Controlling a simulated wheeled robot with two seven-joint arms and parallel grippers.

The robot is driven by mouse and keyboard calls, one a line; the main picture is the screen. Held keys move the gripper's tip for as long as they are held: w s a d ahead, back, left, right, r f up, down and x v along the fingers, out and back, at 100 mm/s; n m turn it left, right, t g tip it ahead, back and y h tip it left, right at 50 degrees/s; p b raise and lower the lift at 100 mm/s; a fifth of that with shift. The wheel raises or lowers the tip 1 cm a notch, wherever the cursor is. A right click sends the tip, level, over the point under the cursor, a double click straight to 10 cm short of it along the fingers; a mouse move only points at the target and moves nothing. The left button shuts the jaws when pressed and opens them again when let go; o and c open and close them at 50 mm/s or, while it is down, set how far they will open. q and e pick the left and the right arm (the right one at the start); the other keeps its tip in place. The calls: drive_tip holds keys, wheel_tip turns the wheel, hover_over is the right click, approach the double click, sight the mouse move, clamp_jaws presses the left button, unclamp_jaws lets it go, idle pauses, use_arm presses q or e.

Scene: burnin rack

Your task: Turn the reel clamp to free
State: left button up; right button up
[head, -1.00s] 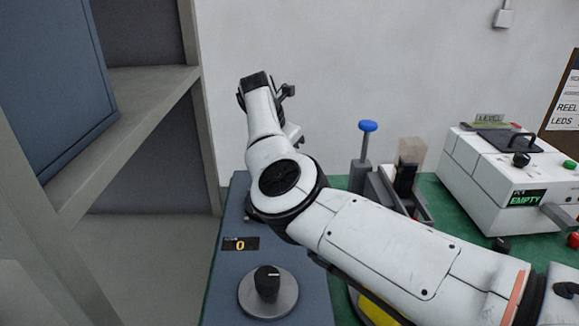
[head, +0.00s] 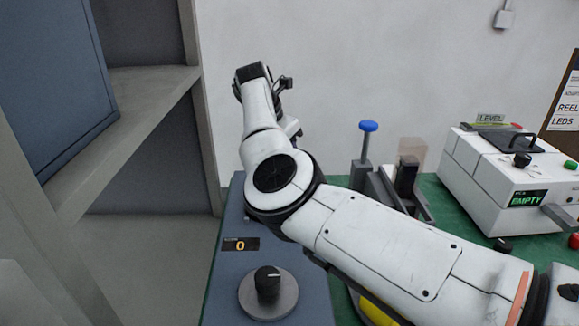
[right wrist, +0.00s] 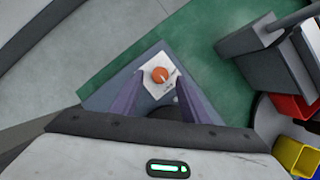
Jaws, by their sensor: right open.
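In the right wrist view an orange round knob (right wrist: 160,75) with a pale pointer mark sits on a white plate (right wrist: 150,89) near the corner of a blue-grey box. The plate's lettering is too small to read. I take this knob as the reel clamp, but cannot be sure. My right gripper (right wrist: 159,82) is open, with its two purple-grey fingers on either side of the knob in the picture. I see no contact, and the remaining gap is unclear. In the head view my right arm hides the gripper and knob. My left gripper is not in view.
The blue-grey box (head: 222,285) carries a black dial (head: 267,283) and a display (head: 240,244) reading 0. A blue-topped lever (head: 368,126) and a white machine (head: 480,180) reading EMPTY stand right. Shelving (head: 120,95) is left. Red (right wrist: 294,106) and yellow (right wrist: 298,155) bins lie right in the wrist view.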

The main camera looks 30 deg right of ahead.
drive_tip(key=v, duration=0.8)
drive_tip(key=shift+r, duration=0.1)
